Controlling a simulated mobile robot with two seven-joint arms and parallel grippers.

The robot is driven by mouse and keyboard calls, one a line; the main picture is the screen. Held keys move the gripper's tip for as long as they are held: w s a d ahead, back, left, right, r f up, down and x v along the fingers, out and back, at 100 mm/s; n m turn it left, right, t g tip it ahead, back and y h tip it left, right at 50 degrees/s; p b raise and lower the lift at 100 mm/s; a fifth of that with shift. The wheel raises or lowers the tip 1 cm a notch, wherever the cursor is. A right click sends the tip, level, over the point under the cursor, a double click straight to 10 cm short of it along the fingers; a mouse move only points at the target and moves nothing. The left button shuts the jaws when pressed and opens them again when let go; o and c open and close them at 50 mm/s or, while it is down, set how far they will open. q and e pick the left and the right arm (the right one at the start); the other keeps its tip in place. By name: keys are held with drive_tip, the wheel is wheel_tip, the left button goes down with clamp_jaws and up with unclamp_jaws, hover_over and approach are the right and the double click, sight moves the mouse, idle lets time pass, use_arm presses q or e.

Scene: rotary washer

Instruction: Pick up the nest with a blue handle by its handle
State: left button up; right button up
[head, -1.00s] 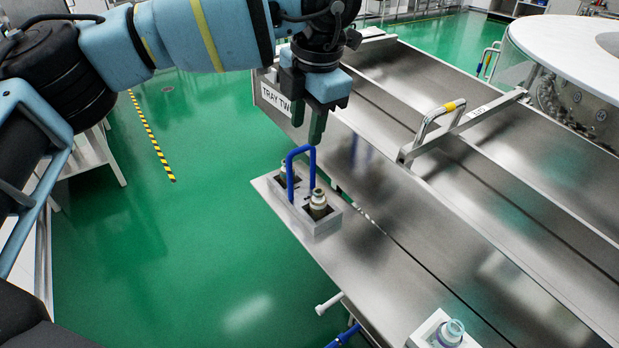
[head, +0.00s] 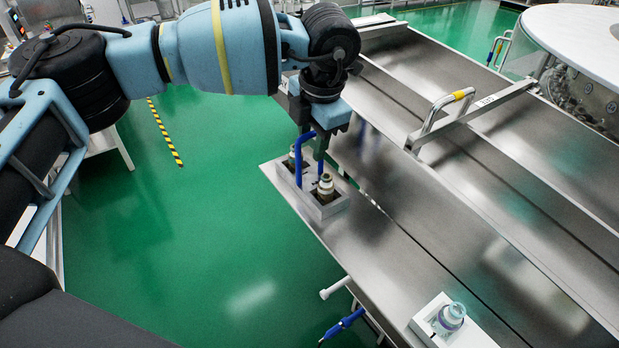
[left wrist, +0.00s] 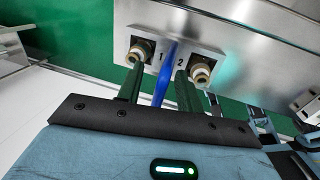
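The nest (head: 325,208) is a small grey holder with two vials and an upright blue handle (head: 298,165). It sits on the metal shelf at the left end of the table. My left gripper (head: 313,148) points down over it, its fingers at the height of the handle's top. In the left wrist view, the blue handle (left wrist: 166,82) stands between the two dark fingers of the left gripper (left wrist: 158,84), with gaps on both sides. The vials marked 1 and 2 (left wrist: 200,71) lie beyond the fingertips. My right gripper is not in view.
A white holder with a clear vial (head: 450,318) stands on the front part of the shelf. A metal bar with a yellow-marked handle (head: 440,112) crosses the trays at right. Green floor lies open at left.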

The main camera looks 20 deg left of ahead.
use_arm(q)
drive_tip(key=shift+f, duration=0.3)
drive_tip(key=shift+c, duration=0.3)
clamp_jaws()
drive_tip(key=shift+r, duration=0.15)
drive_tip(key=shift+r, duration=1.55)
drive_tip(key=shift+s+r, duration=0.1)
drive_tip(key=shift+s, duration=0.1)
drive_tip(key=s+d, duration=0.3)
drive_tip(key=s, duration=0.4)
drive_tip(key=s+d+r, duration=0.1)
drive_tip(key=s+d, duration=0.2)
drive_tip(key=s, duration=0.4)
drive_tip(key=shift+s+r+b, duration=0.2)
drive_tip(key=shift+r+b, duration=0.05)
drive_tip(key=shift+b, duration=0.05)
